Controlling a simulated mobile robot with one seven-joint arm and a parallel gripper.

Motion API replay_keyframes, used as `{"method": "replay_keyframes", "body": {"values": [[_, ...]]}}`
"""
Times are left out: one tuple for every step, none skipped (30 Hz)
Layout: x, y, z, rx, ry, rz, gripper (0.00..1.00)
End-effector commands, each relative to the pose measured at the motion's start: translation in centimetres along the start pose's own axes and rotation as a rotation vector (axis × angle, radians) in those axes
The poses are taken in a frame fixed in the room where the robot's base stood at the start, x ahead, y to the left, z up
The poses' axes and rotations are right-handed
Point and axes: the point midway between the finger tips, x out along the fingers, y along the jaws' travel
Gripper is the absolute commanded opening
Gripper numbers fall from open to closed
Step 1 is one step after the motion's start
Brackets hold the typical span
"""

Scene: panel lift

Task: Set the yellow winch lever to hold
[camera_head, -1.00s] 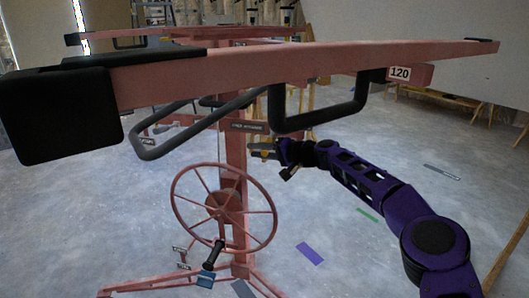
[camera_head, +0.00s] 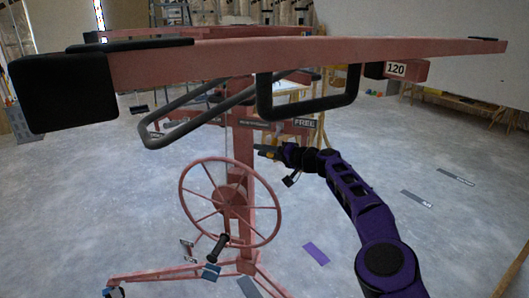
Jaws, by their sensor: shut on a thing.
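The yellow winch lever (camera_head: 266,149) shows as a small yellow piece beside the red post (camera_head: 242,170). My gripper (camera_head: 270,152) is at the lever, shut on it; the fingers hide most of it, so its exact angle is hard to tell. A plate reading FREE (camera_head: 305,122) is above and to the right of my gripper. A dark plate (camera_head: 253,124) with text too small to read is on the post above it. I cannot make out a HOLD label.
A spoked red handwheel (camera_head: 230,202) with a black crank grip (camera_head: 217,248) is left of and below my gripper. The long red beam (camera_head: 300,62) and its black looped handle (camera_head: 308,110) hang above my arm. Open floor lies to the right.

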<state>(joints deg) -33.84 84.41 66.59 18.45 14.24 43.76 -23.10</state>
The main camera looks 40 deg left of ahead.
Motion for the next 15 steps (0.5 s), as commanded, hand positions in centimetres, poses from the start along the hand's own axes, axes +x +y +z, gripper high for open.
{"method": "replay_keyframes", "body": {"values": [[0.0,0.18,-0.02,-0.005,0.002,0.002,0.0],[0.02,0.19,-0.01,-0.006,0.002,0.002,0.0],[0.04,0.2,-0.01,-0.007,0.002,0.002,0.0],[0.05,0.2,0.0,-0.008,0.002,0.002,0.0],[0.05,0.21,-0.01,-0.009,0.003,0.002,0.0],[0.06,0.22,-0.01,-0.009,0.003,0.002,0.0],[0.06,0.23,-0.01,-0.009,0.003,0.002,0.0],[0.06,0.23,-0.01,-0.009,0.003,0.002,0.0],[0.05,0.24,-0.01,-0.01,0.003,0.003,0.0],[0.05,0.24,-0.01,-0.01,0.003,0.003,0.0],[0.05,0.25,-0.01,-0.01,0.003,0.003,0.0],[0.05,0.26,-0.01,-0.01,0.003,0.003,0.0],[0.05,0.27,-0.01,-0.01,0.003,0.003,0.0],[0.05,0.27,-0.01,-0.01,0.003,0.003,0.0],[0.05,0.27,-0.01,-0.01,0.003,0.003,0.32]]}}
